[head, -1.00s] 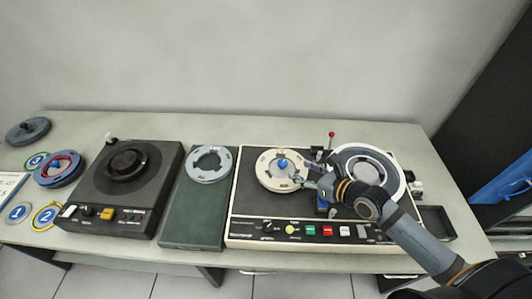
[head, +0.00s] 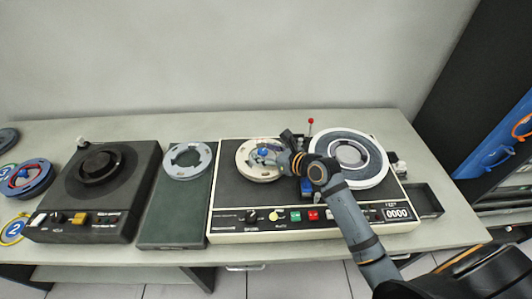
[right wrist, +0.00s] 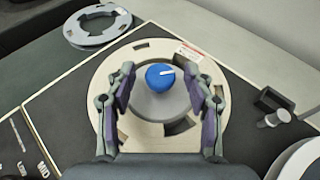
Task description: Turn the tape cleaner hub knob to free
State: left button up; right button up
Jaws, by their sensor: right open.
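The tape cleaner (head: 225,212) is a cream-edged machine with a dark top. On its left side sits a cream reel (head: 246,170) with a blue hub knob (head: 263,153) at its middle. In the right wrist view the blue knob (right wrist: 160,77) has a white pointer mark aimed to the right. My right gripper (right wrist: 160,85) is open over the reel, with one finger on each side of the knob and a clear gap to it. In the head view the right gripper (head: 270,154) partly hides the knob and reel. My left gripper does not show.
A white-rimmed reel (head: 383,172) sits on the machine's right side. A red-tipped lever (head: 311,122) stands at the back. A grey ring (head: 187,160) lies on a green panel (head: 168,217) to the left, beside a black machine (head: 130,205). An open tray (head: 428,203) is at right.

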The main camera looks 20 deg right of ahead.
jog(key=shift+s+r, duration=0.1)
jog(key=shift+c, duration=0.3)
jog(key=shift+d, duration=0.1)
jog(key=shift+c, duration=1.3)
grip_shut()
